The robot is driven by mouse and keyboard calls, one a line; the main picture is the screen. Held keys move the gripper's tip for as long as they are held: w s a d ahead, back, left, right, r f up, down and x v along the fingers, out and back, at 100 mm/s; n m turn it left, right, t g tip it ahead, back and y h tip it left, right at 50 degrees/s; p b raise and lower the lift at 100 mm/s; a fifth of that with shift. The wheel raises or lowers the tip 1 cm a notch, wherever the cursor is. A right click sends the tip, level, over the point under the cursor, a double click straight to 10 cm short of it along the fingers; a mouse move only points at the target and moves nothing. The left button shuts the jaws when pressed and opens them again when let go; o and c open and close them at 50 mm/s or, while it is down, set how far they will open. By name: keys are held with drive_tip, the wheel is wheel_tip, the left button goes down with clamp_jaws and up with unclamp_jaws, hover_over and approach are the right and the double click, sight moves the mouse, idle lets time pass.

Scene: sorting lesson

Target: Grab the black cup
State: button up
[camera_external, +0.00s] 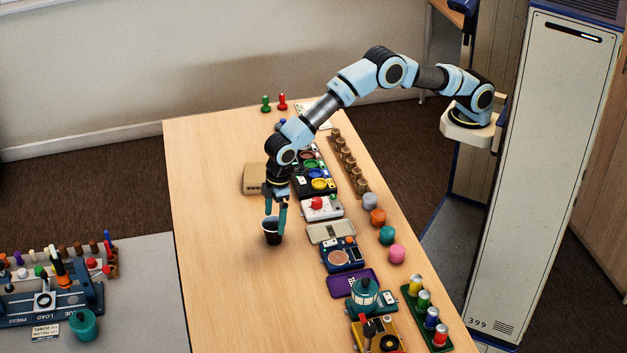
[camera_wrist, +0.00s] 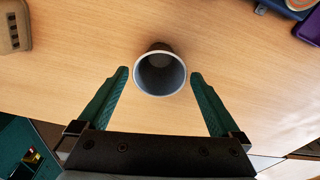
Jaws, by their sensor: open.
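The black cup (camera_external: 272,236) stands upright on the wooden table, left of the row of devices. My gripper (camera_external: 276,217) points down just above the cup in the external view. In the wrist view my gripper (camera_wrist: 160,75) is open, with one green finger on each side of the cup's rim and gaps between. Nothing is held. I cannot tell exactly how far the fingertips reach below the rim.
A tan box (camera_external: 255,178) stands behind the cup, near my wrist. Devices line the right, including a white one with a red button (camera_external: 322,208) and a grey case (camera_external: 331,232). The table (camera_external: 215,270) is bare to the left and front of the cup.

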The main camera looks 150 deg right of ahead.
sight(273, 232)
drive_tip(key=shift+w+d+f+p, duration=0.15)
drive_tip(key=shift+f+p, duration=0.2)
drive_tip(key=shift+f, duration=0.6)
drive_tip(key=shift+w+d+f+p, duration=0.1)
drive_tip(key=shift+f+p, duration=0.25)
drive_tip(key=shift+f, duration=0.6)
drive_tip(key=shift+w+d+f+p, duration=0.15)
drive_tip(key=shift+f+p, duration=0.2)
drive_tip(key=shift+f, duration=0.6)
drive_tip(key=shift+a, duration=0.1)
drive_tip(key=shift+c, duration=0.2)
drive_tip(key=c, duration=1.1)
